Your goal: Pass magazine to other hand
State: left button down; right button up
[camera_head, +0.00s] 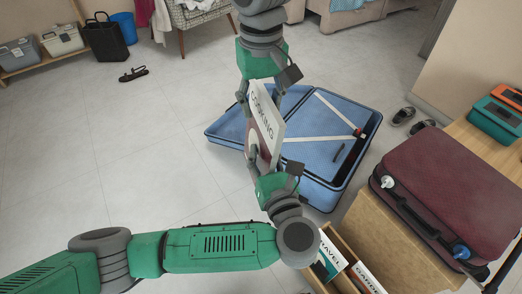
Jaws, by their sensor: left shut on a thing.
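A magazine (266,125) with a white spine reading "COOKING" and a dark red cover stands upright between my two grippers. My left gripper (254,155), the lower one, is shut on the magazine's lower part. My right gripper (246,98) comes down from above, with its fingers at the magazine's upper end. One right finger shows along the left side of the magazine. The other is partly hidden, so I cannot tell whether the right gripper grips it.
An open blue suitcase (228,128) lies on the floor behind the magazine. A wooden box (330,238) with magazines stands at the lower right, near a dark red suitcase (455,185). Slippers (404,116) lie at right. The floor at left is mostly clear.

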notch_tip(320, 180, up, 10)
jog(key=w+d+f+n+t+y, duration=0.1)
jog(key=w+f+n+t+y, duration=0.3)
jog(key=w+f, duration=0.7)
jog(key=s+d+f+m+h, duration=0.1)
jog(key=s+d+f, duration=0.3)
jog(key=f, duration=0.3)
jog(key=s+d+f+m+g+h, duration=0.1)
jog(key=s+d+f+m, duration=0.1)
jog(key=s+d+f, duration=0.3)
jog(key=s+d+f+m+h, duration=0.1)
jog(key=s+d+f, duration=0.15)
jog(key=f, duration=0.55)
jog(key=s+d+f, duration=0.2)
jog(key=s+d, duration=0.2)
jog(key=s, duration=0.4)
jog(key=s+d+f+m+g, duration=0.1)
jog(key=s+d+f, duration=0.2)
jog(key=s, duration=0.6)
jog(key=s+d+f+m+g+h, duration=0.1)
jog(key=s+d+f, duration=0.2)
jog(key=s, duration=0.6)
jog(key=shift+d, duration=0.9)
jog(key=shift+f, duration=0.1)
